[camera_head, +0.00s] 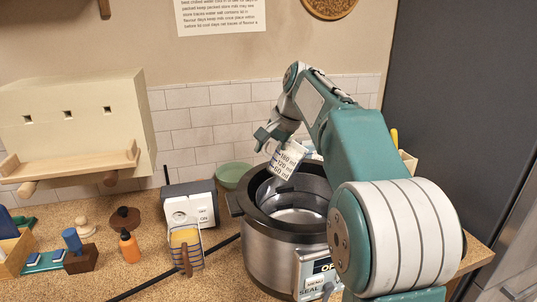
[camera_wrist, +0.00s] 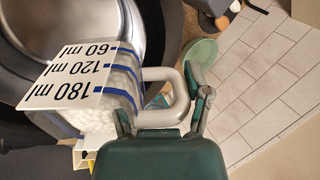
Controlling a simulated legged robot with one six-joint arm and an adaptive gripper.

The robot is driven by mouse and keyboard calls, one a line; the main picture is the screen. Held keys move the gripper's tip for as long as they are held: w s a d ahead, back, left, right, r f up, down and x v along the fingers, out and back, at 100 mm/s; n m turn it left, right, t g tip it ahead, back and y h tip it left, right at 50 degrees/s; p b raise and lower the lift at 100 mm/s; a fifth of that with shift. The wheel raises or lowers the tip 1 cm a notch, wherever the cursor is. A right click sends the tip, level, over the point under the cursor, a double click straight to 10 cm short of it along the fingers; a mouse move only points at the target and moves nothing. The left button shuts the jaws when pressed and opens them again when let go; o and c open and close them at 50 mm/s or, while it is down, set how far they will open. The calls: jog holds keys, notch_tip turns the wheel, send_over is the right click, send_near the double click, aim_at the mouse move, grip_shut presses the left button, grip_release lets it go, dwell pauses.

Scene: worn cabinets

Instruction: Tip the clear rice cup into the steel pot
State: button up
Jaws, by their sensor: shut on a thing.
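The clear measuring cup (camera_head: 284,160) has a white scale marked 60, 120 and 180 ml, and it is tilted over the pot. In the wrist view the cup (camera_wrist: 84,75) shows blue lines and white grains inside. My gripper (camera_head: 268,137) is shut on the cup's grey handle; the gripper also shows in the wrist view (camera_wrist: 163,98). The steel pot (camera_head: 268,255) stands open on the counter below, with a dark rim and a bare metal inside where visible. My arm hides its right side. I cannot tell whether grains have fallen in.
A green bowl (camera_head: 232,174) stands behind the pot at left. A grey socket box (camera_head: 190,206) and a sponge holder (camera_head: 187,250) stand left of the pot, with a black cable on the counter. The tiled wall (camera_head: 205,125) is close behind; a dark cabinet (camera_head: 470,100) is at right.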

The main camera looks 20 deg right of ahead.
jog(key=shift+r+t+y, duration=0.3)
jog(key=shift+t+y, duration=0.1)
jog(key=shift+t, duration=0.1)
dwell(0.3)
jog(key=shift+r+t+y, duration=0.25)
jog(key=shift+t+y, duration=0.15)
jog(key=shift+r+t+y, duration=0.2)
jog(key=shift+t+y, duration=0.2)
dwell(0.3)
jog(key=shift+s+d+r+t+y, duration=0.1)
jog(key=shift+r+t+y, duration=0.1)
jog(key=shift+t+y, duration=0.2)
